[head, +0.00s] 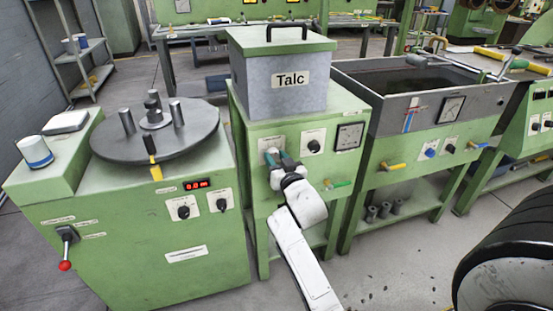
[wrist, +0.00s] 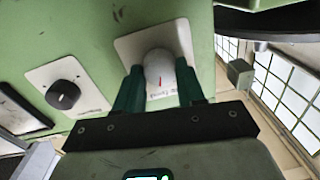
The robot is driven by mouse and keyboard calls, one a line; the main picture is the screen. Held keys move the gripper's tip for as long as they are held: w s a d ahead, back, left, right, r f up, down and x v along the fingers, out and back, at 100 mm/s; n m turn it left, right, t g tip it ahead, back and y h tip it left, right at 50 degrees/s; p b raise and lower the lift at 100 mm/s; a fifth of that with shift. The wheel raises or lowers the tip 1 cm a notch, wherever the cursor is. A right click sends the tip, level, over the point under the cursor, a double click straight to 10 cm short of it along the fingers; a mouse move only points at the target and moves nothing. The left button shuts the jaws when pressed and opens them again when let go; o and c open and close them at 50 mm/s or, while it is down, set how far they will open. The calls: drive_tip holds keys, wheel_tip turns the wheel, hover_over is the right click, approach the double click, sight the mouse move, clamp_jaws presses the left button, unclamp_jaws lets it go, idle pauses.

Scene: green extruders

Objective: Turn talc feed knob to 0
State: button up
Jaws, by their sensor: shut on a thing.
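The talc unit is a grey box (head: 286,88) labelled "Talc" on a green cabinet, seen in the head view. On its front are two knob plates and a gauge (head: 349,136).
A green machine with a round table (head: 155,145) and a red-tipped lever (head: 65,262) stands left. A trough bench (head: 420,95) with a yellow valve handle (head: 394,166) stands right. A yellow-and-green handle (head: 337,184) sticks out below the gauge.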

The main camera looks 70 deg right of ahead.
drive_tip(key=n+p, duration=0.1)
drive_tip(key=n, duration=0.2)
drive_tip(key=shift+r+n+p, duration=0.1)
drive_tip(key=shift+n+p, duration=0.25)
drive_tip(key=shift+n, duration=0.05)
drive_tip(key=n+p, duration=0.1)
drive_tip(key=n, duration=0.2)
drive_tip(key=shift+n+g, duration=0.3)
drive_tip(key=n, duration=0.4)
drive_tip(key=shift+w+a+p, duration=0.1)
drive_tip(key=shift+w+p, duration=0.05)
drive_tip(key=shift+p, duration=0.25)
drive_tip(key=shift+n+g, duration=0.3)
drive_tip(key=shift+n, duration=1.3)
drive_tip(key=o, duration=1)
drive_tip(key=shift+o, duration=0.2)
drive_tip(key=shift+a, duration=0.1)
